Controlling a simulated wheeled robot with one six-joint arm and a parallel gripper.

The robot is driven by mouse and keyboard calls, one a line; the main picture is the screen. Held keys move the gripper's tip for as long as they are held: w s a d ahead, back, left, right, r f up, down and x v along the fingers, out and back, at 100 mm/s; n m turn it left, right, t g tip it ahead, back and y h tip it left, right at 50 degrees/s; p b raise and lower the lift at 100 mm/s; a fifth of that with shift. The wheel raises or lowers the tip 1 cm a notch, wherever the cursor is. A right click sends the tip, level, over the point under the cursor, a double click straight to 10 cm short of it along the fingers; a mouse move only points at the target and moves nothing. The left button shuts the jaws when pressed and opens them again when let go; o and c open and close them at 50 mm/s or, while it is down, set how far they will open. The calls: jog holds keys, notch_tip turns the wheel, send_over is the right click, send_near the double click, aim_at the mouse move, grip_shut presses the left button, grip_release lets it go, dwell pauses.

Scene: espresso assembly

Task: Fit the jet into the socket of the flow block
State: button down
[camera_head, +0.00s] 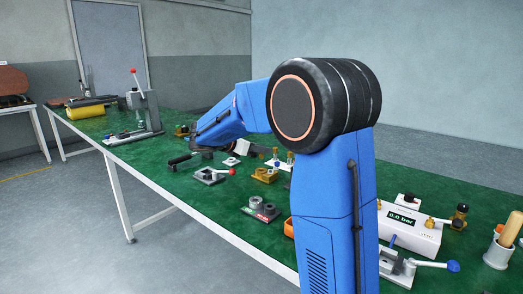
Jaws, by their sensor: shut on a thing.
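My arm reaches over the green bench, and its wrist end is small and far off. My gripper (243,147) shows only as a small grey and dark shape beyond the arm, low over the bench. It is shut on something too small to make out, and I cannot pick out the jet.
A toggle clamp (211,175) with a red knob stands left of the brass block. A white pressure box (408,228) reading 0.0 bar stands at the right. A lever press (146,108) stands far left. My upper arm hides part of the bench.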

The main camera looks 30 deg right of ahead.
aim_at(261, 158)
jog(key=shift+f, duration=0.2)
jog(key=shift+f, duration=2.1)
jog(key=shift+f, duration=0.35)
jog(key=c, duration=1.6)
grip_release()
jog(key=shift+o, duration=0.2)
jog(key=shift+a, duration=0.1)
